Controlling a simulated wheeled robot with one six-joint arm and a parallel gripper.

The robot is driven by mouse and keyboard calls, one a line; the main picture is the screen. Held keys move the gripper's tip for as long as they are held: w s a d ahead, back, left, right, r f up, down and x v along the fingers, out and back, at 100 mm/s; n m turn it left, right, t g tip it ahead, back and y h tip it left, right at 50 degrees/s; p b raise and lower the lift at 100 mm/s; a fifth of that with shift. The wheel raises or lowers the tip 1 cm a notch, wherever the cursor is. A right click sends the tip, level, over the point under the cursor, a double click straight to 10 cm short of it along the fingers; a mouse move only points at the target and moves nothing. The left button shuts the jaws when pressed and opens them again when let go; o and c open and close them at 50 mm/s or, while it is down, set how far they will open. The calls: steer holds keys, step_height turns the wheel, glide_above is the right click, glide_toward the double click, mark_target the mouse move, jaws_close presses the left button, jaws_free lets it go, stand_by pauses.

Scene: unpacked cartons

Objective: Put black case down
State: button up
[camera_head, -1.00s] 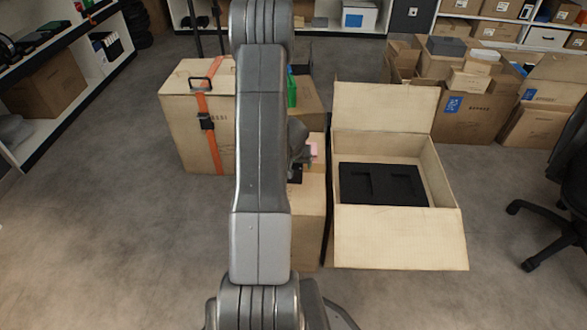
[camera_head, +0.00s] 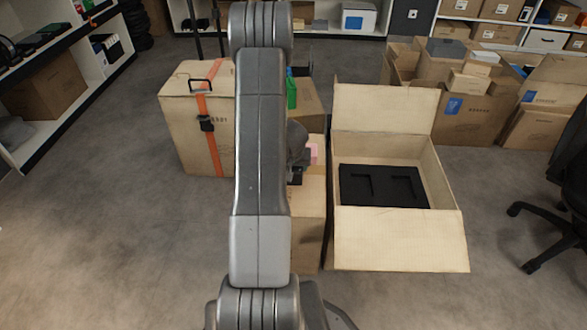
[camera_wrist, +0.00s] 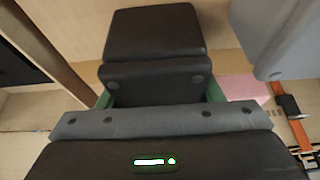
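In the head view my arm covers most of the gripper, which is a dark shape (camera_head: 298,142) over a small carton (camera_head: 308,225). The case cannot be made out clearly there.
An open carton (camera_head: 400,245) with a black insert (camera_head: 384,186) stands to the right of the small carton. A strapped carton (camera_head: 188,125) stands to the left. A green object (camera_head: 291,92) and a pink item (camera_head: 313,154) are near my arm. Open floor lies in front.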

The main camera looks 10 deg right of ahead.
steer(key=c, duration=0.7)
steer(key=shift+r, duration=0.15)
step_height(320, 180, up, 18)
steer(key=p, duration=1.8)
steer(key=shift+r+p, duration=0.15)
steer(key=shift+p, duration=0.2)
